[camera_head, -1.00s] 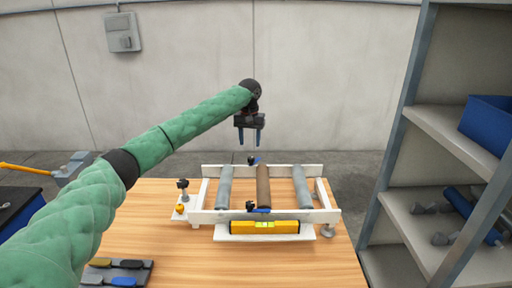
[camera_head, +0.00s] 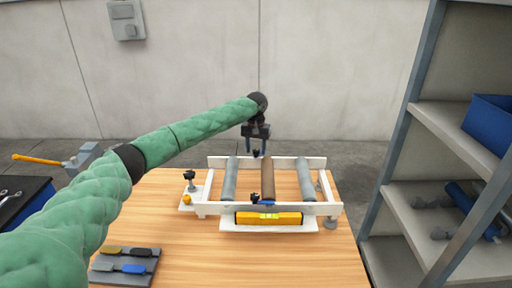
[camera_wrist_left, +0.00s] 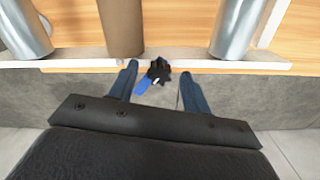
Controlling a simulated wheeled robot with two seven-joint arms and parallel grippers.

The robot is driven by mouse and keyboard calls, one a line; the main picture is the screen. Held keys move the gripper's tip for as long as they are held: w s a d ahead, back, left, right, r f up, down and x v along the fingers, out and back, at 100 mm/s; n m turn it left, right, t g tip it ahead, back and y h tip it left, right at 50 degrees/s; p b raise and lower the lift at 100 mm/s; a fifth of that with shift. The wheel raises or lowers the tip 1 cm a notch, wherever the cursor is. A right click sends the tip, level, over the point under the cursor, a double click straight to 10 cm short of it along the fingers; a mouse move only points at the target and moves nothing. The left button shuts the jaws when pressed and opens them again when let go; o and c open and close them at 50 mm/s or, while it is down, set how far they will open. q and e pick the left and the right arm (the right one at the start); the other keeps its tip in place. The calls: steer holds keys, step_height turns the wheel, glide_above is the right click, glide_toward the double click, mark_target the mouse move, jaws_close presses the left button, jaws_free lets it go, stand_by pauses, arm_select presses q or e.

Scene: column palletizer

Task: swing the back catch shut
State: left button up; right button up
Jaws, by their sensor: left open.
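The back catch, a black knob (camera_wrist_left: 159,70) with a blue lever (camera_wrist_left: 144,85), sits on the back rail of the white roller frame (camera_wrist_left: 75,53). In the left wrist view its lever points away from the rollers, to the lower left. My left gripper (camera_head: 256,154) is open above the back rail, its dark blue fingers on either side of the knob. In the left wrist view the gripper (camera_wrist_left: 159,72) shows the knob between its fingertips, with no clear contact. The front catch (camera_head: 255,199) is on the front rail, its blue lever lying along the rail. My right gripper is out of view.
Two grey rollers and a brown roller (camera_head: 268,178) lie across the frame on the wooden table (camera_head: 190,245). A yellow level (camera_head: 270,218) is at the front. A tray of levers (camera_head: 125,268) is front left. A shelf (camera_head: 435,215) stands at right.

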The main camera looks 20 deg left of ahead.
arm_select(q)
steer(key=shift+c, duration=0.5)
steer(key=c, duration=0.9)
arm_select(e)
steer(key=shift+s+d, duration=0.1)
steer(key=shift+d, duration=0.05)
